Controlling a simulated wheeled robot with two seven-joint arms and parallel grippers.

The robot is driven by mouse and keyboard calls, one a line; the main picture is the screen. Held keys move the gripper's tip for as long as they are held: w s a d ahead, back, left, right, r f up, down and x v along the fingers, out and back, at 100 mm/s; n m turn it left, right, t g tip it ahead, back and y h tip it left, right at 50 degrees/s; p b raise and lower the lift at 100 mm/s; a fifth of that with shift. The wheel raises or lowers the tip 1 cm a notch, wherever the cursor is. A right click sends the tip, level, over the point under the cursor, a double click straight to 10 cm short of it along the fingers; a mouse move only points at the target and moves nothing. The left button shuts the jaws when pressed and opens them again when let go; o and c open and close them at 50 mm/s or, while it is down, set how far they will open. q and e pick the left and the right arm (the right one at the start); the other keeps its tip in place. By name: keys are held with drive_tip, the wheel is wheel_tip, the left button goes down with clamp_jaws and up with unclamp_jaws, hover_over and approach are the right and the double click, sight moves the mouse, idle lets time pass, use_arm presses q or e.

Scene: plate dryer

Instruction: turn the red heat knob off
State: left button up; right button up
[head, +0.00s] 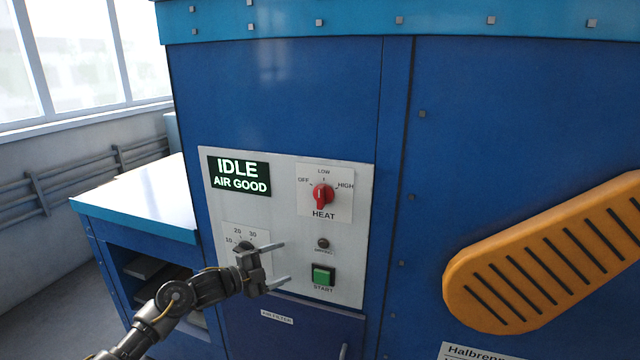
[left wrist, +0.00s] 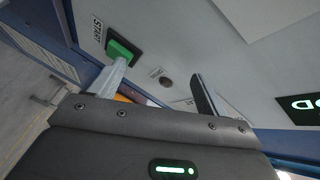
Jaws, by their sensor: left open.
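The red heat knob (head: 323,195) sits on a white plate on the control panel (head: 285,165) in the head view. OFF is marked to its left, LOW above it and HIGH to its right. Its pointer is too small to read surely. My left gripper (head: 281,264) is open and empty in front of the lower panel, below and left of the knob. In the left wrist view its two fingers (left wrist: 155,85) are spread toward the panel. The knob is not seen there. My right gripper is not in view.
A green START button (head: 323,274) is close right of my left gripper, with a small dark round fitting (head: 323,243) above it. A numbered dial (head: 245,246) is partly behind the gripper. The display (head: 239,175) reads IDLE, AIR GOOD. An orange slotted part (head: 545,255) stands at the right.

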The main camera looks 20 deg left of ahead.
sight(320, 209)
use_arm(q)
drive_tip(key=s+d+r+m+g+h+p, duration=0.15)
drive_tip(key=r+m, duration=0.25)
drive_tip(key=r, duration=0.6)
drive_tip(key=s+d+r+m+h+p, duration=0.1)
drive_tip(key=s+r+m+h, duration=0.15)
drive_tip(key=r, duration=0.75)
drive_tip(key=shift+m+y, duration=0.3)
drive_tip(key=shift+m, duration=0.15)
drive_tip(key=p+x, duration=0.4)
drive_tip(key=x, duration=0.6)
drive_tip(key=shift+w+f+p, duration=0.15)
drive_tip(key=shift+w+p, duration=0.1)
drive_tip(key=shift+p, duration=0.15)
drive_tip(key=shift+w+d+f, duration=0.1)
drive_tip(key=shift+w+d, duration=0.2)
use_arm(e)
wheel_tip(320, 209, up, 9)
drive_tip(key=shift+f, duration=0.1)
